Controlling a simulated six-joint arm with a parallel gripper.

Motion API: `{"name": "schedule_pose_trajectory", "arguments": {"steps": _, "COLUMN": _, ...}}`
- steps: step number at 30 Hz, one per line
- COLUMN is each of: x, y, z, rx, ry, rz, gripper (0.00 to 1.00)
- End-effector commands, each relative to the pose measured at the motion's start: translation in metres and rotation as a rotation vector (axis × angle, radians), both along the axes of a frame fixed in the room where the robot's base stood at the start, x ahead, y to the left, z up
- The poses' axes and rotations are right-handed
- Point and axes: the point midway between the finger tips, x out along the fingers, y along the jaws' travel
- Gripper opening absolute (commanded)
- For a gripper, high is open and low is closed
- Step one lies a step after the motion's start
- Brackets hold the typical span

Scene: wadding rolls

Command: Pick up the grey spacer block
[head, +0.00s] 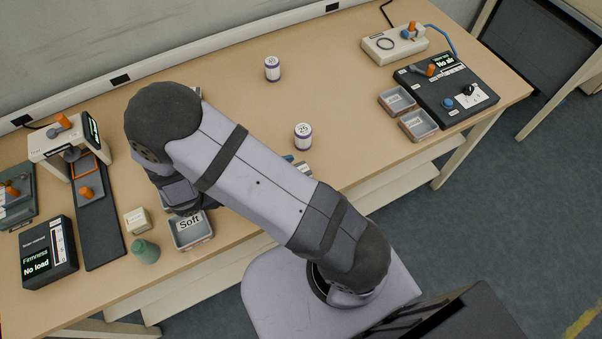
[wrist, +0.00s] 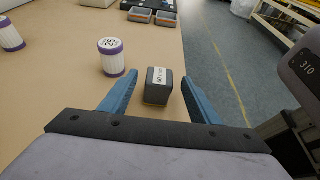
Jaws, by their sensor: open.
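My gripper (wrist: 159,78) is open, with one blue finger to the left and one to the right of the block. A gap shows between each finger and the block, and nothing is held. In the head view my arm hides most of the gripper; a small bit of blue finger (head: 288,158) shows beyond the arm's edge.
A purple-and-white roll (wrist: 110,57) stands just left of the block; another roll (head: 272,69) stands farther back. Two grey trays (head: 418,125) sit by a black device at right. A tray marked Soft (head: 190,230) is at left. The table's edge runs close to the block's right.

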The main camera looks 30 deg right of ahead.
Motion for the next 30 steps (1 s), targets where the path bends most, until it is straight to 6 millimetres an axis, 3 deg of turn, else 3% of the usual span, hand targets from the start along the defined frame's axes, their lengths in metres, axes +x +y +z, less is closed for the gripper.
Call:
{"name": "schedule_pose_trajectory", "arguments": {"steps": 20, "x": 0.000, "y": -0.023, "z": -0.012, "rx": 0.000, "ry": 0.002, "rz": -0.001, "gripper": 0.56}}
{"name": "schedule_pose_trajectory", "arguments": {"steps": 30, "x": 0.001, "y": -0.059, "z": -0.025, "rx": -0.001, "ry": 0.002, "rz": -0.003, "gripper": 0.56}}
